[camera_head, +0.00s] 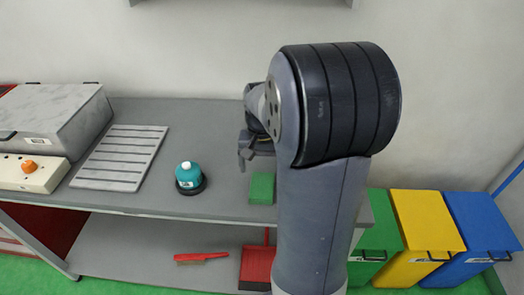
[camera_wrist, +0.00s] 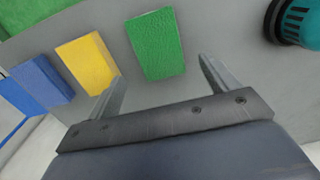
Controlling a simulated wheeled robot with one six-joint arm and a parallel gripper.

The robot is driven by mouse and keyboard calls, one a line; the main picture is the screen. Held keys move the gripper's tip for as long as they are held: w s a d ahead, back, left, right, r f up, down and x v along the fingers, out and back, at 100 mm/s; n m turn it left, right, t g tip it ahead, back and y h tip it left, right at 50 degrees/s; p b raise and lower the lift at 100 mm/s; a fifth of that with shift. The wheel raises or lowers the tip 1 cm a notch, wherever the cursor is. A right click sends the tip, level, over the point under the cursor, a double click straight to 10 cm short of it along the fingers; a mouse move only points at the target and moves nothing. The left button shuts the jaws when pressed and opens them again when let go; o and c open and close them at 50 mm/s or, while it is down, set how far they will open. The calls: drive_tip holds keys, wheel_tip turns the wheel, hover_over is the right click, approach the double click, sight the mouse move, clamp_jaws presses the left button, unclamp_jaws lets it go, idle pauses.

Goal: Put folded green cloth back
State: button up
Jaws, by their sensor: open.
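A folded green cloth (camera_head: 262,188) lies flat on the grey bench, partly beside my arm in the head view. In the wrist view the green cloth (camera_wrist: 155,45) lies beyond my fingertips, roughly between their lines. My gripper (camera_head: 252,158) is above the bench, behind the cloth in the head view. In the wrist view my gripper (camera_wrist: 162,75) is open, with nothing between its fingers. A yellow folded piece (camera_wrist: 88,63) and a blue one (camera_wrist: 40,83) lie in a row left of the green cloth; my arm appears to hide them in the head view.
A teal-topped tool with a black base (camera_head: 189,178) stands left of the cloth. A slatted grey panel (camera_head: 121,157) and a grey box (camera_head: 55,118) are further left. Green, yellow (camera_head: 425,230) and blue (camera_head: 482,230) bins stand right. A red brush (camera_head: 200,257) lies on the lower shelf.

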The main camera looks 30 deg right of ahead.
sight(262, 182)
wheel_tip(262, 182, up, 6)
drive_tip(key=shift+c, duration=0.2)
idle(0.5)
